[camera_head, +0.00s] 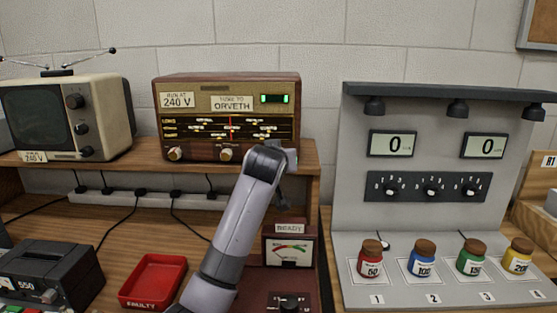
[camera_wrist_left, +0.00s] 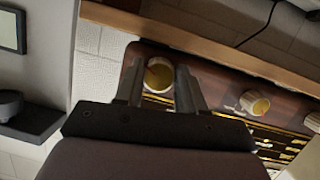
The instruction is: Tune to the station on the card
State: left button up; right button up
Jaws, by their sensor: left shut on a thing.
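The wooden radio (camera_head: 200,90) stands on the shelf. Its card (camera_head: 231,103) reads "TUNE TO ORVETH" and a green display (camera_head: 274,99) is lit. On the dial (camera_head: 190,128), a red needle (camera_head: 231,128) stands near the middle among small station labels too small to read. The left knob (camera_head: 175,154) and middle knob (camera_head: 226,154) are free. My left gripper (camera_head: 289,158) is at the radio's lower right front. In the left wrist view its fingers (camera_wrist_left: 160,85) are shut around the right knob (camera_wrist_left: 158,75), which my arm hides in the head view. My right gripper is not in view.
An old television (camera_head: 65,115) stands left of the radio. Below are a power strip (camera_head: 130,192), a red "FAULTY" tray (camera_head: 153,280) and a "READY" meter (camera_head: 289,250). At right, a grey panel (camera_head: 350,200) has two displays reading 0 and several jars.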

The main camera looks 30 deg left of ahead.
pick_arm(q)
jog(key=m+g+y, duration=0.1)
jog(key=m, duration=0.2)
jog(key=m+y, duration=0.2)
jog(key=m, duration=0.2)
jog(key=shift+d+m+g+y, duration=0.1)
jog(key=shift+m+g+y, duration=0.2)
jog(key=shift+g, duration=0.1)
dwell(0.4)
jog(key=o, duration=0.8)
jog(key=shift+w, duration=0.1)
jog(key=shift+c, duration=0.2)
jog(key=b+v, duration=0.1)
jog(key=v, duration=0.6)
jog(key=shift+d, duration=0.1)
